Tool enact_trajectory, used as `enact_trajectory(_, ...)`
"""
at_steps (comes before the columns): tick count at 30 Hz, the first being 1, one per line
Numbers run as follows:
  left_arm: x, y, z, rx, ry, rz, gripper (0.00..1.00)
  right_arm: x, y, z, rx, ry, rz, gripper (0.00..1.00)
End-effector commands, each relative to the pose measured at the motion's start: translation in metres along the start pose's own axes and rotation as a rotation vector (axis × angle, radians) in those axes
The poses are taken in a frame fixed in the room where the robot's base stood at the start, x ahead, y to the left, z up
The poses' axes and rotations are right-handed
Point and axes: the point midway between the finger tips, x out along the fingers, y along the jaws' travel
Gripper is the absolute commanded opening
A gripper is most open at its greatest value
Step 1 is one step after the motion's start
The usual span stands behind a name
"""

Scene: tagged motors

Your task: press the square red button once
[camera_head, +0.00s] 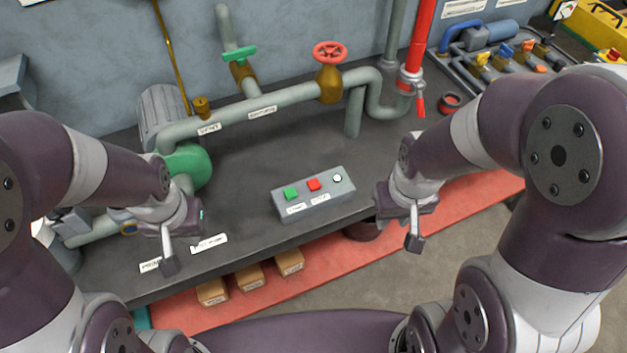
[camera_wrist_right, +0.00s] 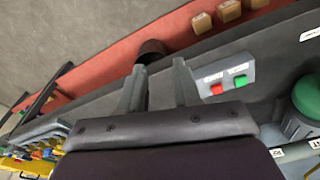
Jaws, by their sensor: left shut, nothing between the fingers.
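A grey control box (camera_head: 313,196) lies on the dark bench top near its front edge. The square red button (camera_head: 314,184) is in the middle of its top, between a square green button (camera_head: 291,193) on the left and a round white one (camera_head: 337,178) on the right. My left gripper (camera_head: 169,264) is shut and empty, well left of the box. My right gripper (camera_head: 414,242) points down to the right of the box, touching nothing. In the right wrist view its fingers (camera_wrist_right: 159,90) stand apart, with the red button (camera_wrist_right: 216,89) just right of them; the white button is hidden there.
Pipes with a red valve wheel (camera_head: 330,52) and a green handle (camera_head: 239,54) run behind the box. A green pump (camera_head: 188,166) stands left. Small cardboard boxes (camera_head: 249,277) sit below the bench's front edge. Bench space around the box is clear.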

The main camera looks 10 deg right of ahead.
Motion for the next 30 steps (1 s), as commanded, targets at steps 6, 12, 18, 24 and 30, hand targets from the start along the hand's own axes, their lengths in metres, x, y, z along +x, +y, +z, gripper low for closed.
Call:
enact_trajectory(6,0.0000,0.0000,0.0000,0.000,0.000,0.000,0.00,0.0000,0.0000,0.0000,0.000,0.000,0.000,0.00)
enact_trajectory(12,0.0000,0.0000,0.0000,0.000,0.000,0.000,0.00,0.0000,0.0000,0.0000,0.000,0.000,0.000,0.00)
enact_trajectory(18,0.0000,0.0000,0.0000,0.000,0.000,0.000,0.00,0.0000,0.0000,0.0000,0.000,0.000,0.000,0.00)
enact_trajectory(24,0.0000,0.0000,0.0000,0.000,0.000,0.000,0.00,0.0000,0.0000,0.0000,0.000,0.000,0.000,0.00)
enact_trajectory(30,0.0000,0.0000,0.0000,0.000,0.000,0.000,0.00,0.0000,0.0000,0.0000,0.000,0.000,0.000,0.00)
